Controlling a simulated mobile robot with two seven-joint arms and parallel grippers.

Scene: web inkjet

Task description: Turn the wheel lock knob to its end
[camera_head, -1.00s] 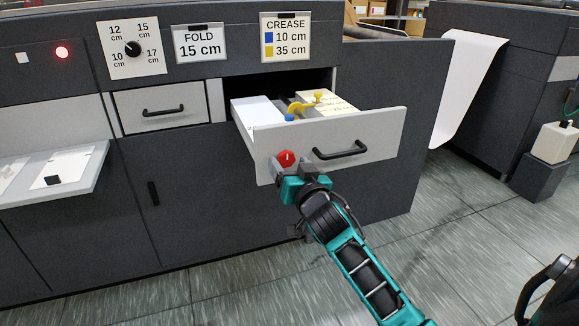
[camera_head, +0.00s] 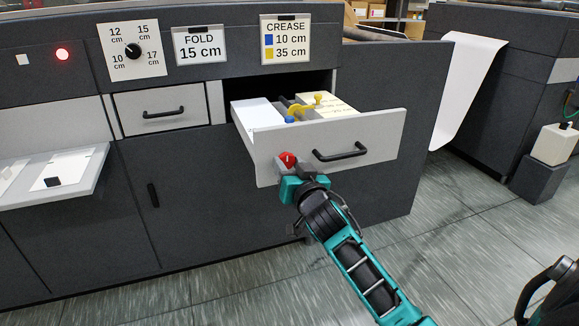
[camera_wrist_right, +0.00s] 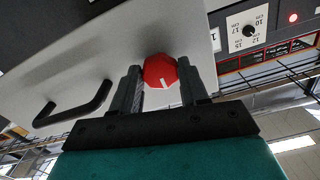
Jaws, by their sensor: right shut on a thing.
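A red knob (camera_head: 286,159) with a white mark sits on the light grey front of the pulled-out drawer (camera_head: 375,137), left of the drawer's black handle (camera_head: 340,152). My right gripper (camera_head: 291,167) reaches it from below and in front and is shut on it. In the right wrist view the red knob (camera_wrist_right: 159,70) sits between the two dark fingers of the gripper (camera_wrist_right: 161,80), one on each side. Its white mark shows near the lower edge there. My left gripper is not in view.
The open drawer holds white paper (camera_head: 257,112), a yellow part (camera_head: 305,105) and a blue knob (camera_head: 289,119). Above are a black dial (camera_head: 133,49), a FOLD sign (camera_head: 200,44) and a CREASE sign (camera_head: 286,39). Open floor (camera_head: 470,235) lies to the right.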

